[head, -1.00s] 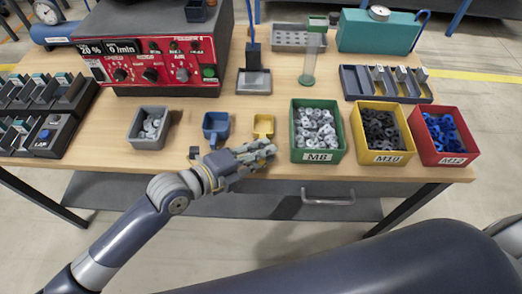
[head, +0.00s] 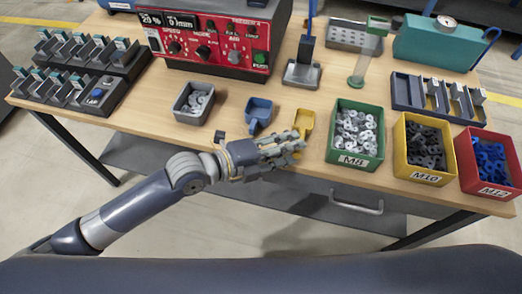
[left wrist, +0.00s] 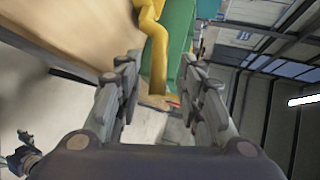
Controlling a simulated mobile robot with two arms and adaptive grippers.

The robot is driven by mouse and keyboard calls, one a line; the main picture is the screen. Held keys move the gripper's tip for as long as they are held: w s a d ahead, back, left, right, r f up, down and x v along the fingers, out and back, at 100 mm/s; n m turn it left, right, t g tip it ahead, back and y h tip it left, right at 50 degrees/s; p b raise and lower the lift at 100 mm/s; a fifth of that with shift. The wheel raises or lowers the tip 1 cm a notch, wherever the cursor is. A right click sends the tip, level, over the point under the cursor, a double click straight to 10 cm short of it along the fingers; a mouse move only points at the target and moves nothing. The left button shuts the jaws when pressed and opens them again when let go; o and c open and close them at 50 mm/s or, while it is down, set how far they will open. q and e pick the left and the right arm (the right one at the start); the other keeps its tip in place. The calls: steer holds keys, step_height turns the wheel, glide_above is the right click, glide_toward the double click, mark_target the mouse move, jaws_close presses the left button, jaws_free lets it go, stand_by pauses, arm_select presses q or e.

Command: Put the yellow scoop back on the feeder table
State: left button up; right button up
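The yellow scoop (head: 303,121) is at the front part of the wooden feeder table (head: 240,105), between the blue scoop and the green bin. My left gripper (head: 292,145) is at the table's front edge, with its fingertips just in front of the scoop and overlapping its near end in the head view. In the left wrist view, the gripper's fingers (left wrist: 155,88) stand apart, and the yellow scoop (left wrist: 150,30) lies beyond them, its lower part reaching toward the gap. I cannot tell whether the fingers touch it. My right gripper is not in view.
The green M8 bin (head: 337,161) stands close right of the scoop, then the yellow M10 bin (head: 405,171) and red M12 bin (head: 470,183). A blue scoop (head: 258,112) and a grey bin (head: 178,111) are to the left. A red control box (head: 215,65) stands behind.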

arm_select(q)
steer(key=v, duration=0.8)
steer(key=shift+s+a, duration=0.2)
steer(key=shift+a, duration=0.05)
steer(key=shift+r, duration=0.1)
